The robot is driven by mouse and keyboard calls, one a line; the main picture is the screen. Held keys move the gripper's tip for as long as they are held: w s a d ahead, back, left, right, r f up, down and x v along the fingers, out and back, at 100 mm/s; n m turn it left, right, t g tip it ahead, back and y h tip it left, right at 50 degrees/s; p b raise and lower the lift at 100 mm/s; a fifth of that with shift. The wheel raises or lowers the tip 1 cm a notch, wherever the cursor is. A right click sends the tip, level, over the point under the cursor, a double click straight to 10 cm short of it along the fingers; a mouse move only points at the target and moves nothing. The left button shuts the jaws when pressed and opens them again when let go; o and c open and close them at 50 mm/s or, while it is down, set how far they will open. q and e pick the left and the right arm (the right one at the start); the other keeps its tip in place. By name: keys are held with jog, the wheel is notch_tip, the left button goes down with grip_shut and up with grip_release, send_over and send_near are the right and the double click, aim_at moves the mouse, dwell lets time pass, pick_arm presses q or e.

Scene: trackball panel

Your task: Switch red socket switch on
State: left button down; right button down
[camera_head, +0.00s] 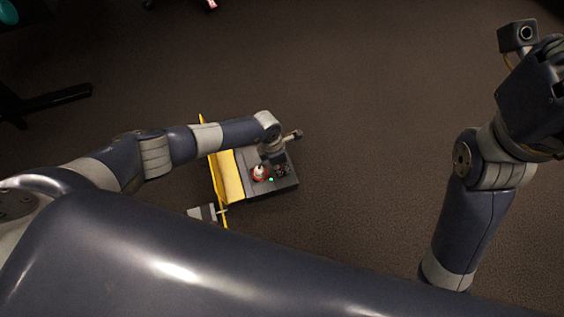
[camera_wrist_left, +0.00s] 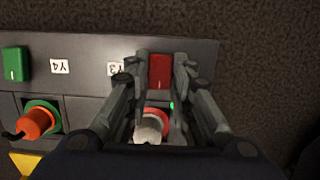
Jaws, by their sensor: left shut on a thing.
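The red socket switch (camera_wrist_left: 159,71) is on the grey panel's face in the left wrist view, between the two fingers of my left gripper (camera_wrist_left: 160,75). This gripper is shut on the switch, with a finger at each side. The fingers cover the switch's side edges. Below it is a red-ringed socket with a white plug (camera_wrist_left: 149,128); a small green light (camera_wrist_left: 172,105) glows beside it. In the head view, my left gripper (camera_head: 273,155) is over the panel (camera_head: 285,186), and its fingertips are hard to make out.
A green switch (camera_wrist_left: 15,64) and an orange plug (camera_wrist_left: 34,124) in a green socket are at the left of the wrist view. A yellow panel part (camera_head: 229,176) stands left of the sockets. My right arm is at the far right, away from the panel. Open floor lies between.

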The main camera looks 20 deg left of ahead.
dwell(0.3)
pick_arm(q)
jog(key=c, duration=1.4)
grip_release()
notch_tip(320, 180, up, 12)
jog(key=s+a, duration=0.1)
jog(key=a, duration=0.1)
jog(key=shift+s, duration=0.15)
jog(key=shift+f, duration=0.1)
